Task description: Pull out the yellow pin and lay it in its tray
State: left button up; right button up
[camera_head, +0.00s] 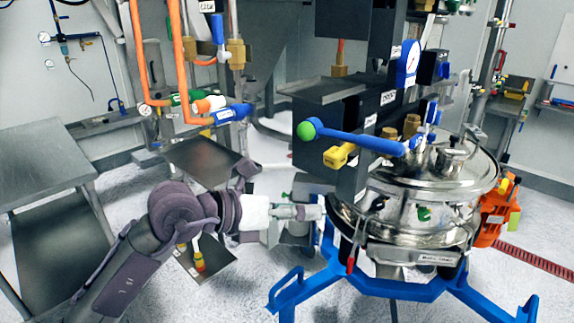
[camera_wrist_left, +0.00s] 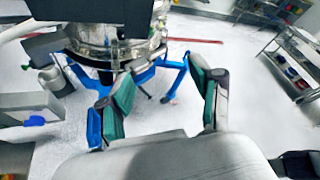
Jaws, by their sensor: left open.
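A yellow piece (camera_head: 340,155), which looks like the yellow pin, sticks out from the dark column beside the steel sifter (camera_head: 425,205), below the blue lever with a green knob. I cannot tell for certain how it is seated. My left gripper (camera_head: 300,212) is below and left of it, at the sifter's left side. In the left wrist view, the left gripper (camera_wrist_left: 158,70) shows its two green-padded fingers spread, with nothing between them. The yellow pin does not show there. I cannot tell which surface is the pin's tray. The right gripper is out of view.
The blue lever (camera_head: 350,137) juts left above the yellow piece. Blue frame legs (camera_head: 310,288) spread below the sifter. Orange pipes (camera_head: 180,50) hang at the upper left. A steel table (camera_head: 40,165) stands at the left. An orange device (camera_head: 492,215) is at the right.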

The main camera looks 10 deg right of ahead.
aim_at(331, 154)
pick_arm(q)
notch_tip(331, 154, up, 8)
jog(key=s+a+m+t+y+p, duration=0.1)
jog(key=a+m+t+y, duration=0.1)
jog(key=t, duration=0.2)
jog(key=shift+g+y, duration=0.3)
jog(key=w+d+p, duration=0.2)
jog(key=d, duration=0.1)
jog(key=w+d+p, duration=0.2)
jog(key=d, duration=0.1)
jog(key=w+d+p, duration=0.2)
jog(key=d, duration=0.1)
jog(key=shift+w+f, duration=0.1)
jog(key=shift+w, duration=0.25)
jog(key=shift+w+d+f+p, duration=0.1)
jog(key=shift+w+d+p, duration=0.15)
jog(key=shift+d+p, duration=0.1)
jog(key=shift+w+d+f, duration=0.2)
jog(key=shift+d+f, duration=0.05)
jog(key=shift+f, duration=0.05)
grip_shut()
